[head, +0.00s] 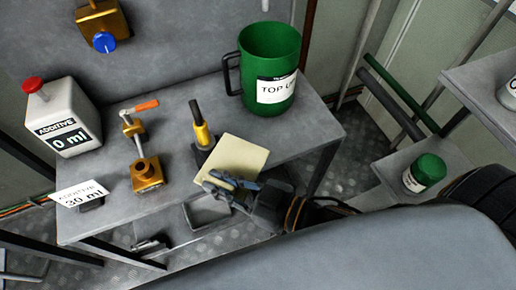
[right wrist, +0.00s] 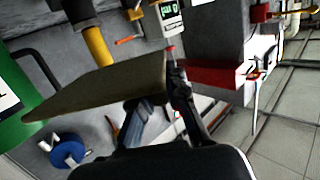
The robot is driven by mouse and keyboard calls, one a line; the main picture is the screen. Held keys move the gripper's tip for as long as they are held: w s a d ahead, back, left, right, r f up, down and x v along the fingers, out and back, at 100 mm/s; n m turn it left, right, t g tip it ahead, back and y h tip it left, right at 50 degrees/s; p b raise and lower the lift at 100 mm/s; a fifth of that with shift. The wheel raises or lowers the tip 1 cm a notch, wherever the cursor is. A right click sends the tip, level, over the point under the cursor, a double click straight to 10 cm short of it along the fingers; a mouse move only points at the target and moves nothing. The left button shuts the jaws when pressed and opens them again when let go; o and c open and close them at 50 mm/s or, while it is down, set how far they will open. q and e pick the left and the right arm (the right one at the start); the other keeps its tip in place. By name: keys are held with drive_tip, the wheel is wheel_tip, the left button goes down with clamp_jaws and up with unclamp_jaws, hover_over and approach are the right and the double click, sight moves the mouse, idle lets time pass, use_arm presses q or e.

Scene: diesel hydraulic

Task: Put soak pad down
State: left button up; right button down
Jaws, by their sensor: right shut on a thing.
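The soak pad (head: 235,158) is a thin, cream-coloured square. My right gripper (head: 230,184) is shut on its near edge, over the front right part of the grey bench (head: 110,205). In the right wrist view the pad (right wrist: 108,84) extends to the left from the fingers of the right gripper (right wrist: 155,108), with its flat side tilted. I cannot tell whether the pad touches the bench. It lies just in front of a yellow-and-black upright tool (head: 203,132) and partly hides its base. My left gripper is not in view.
A green "TOP UP" jug (head: 262,50) stands at the back right. A brass valve (head: 146,174), a "30 ml" card (head: 80,192) and a white "ADDITIVE" bottle (head: 62,118) stand to the left. Bare bench shows around the valve.

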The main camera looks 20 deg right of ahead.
sight(243, 163)
drive_tip(key=shift+n+g+y, duration=0.4)
drive_tip(key=w+d+f, duration=0.2)
drive_tip(key=d, duration=0.1)
drive_tip(key=w+d+f, duration=0.3)
drive_tip(key=shift+w, duration=0.3)
drive_tip(key=f, duration=0.1)
drive_tip(key=w+d+f, duration=0.2)
drive_tip(key=f, duration=0.1)
drive_tip(key=shift+w+f, duration=0.1)
drive_tip(key=shift+w, duration=0.1)
drive_tip(key=shift+w+d+f, duration=0.3)
drive_tip(key=shift+d+f, duration=0.05)
drive_tip(key=shift+f, duration=0.15)
use_arm(q)
drive_tip(key=shift+w+d+f+b, duration=0.25)
drive_tip(key=shift+b, duration=0.05)
use_arm(e)
drive_tip(key=shift+f, duration=1.65)
drive_tip(key=shift+f, duration=0.2)
use_arm(q)
drive_tip(key=shift+f, duration=0.1)
use_arm(e)
drive_tip(key=c, duration=1.3)
unclamp_jaws()
drive_tip(key=shift+c, duration=0.2)
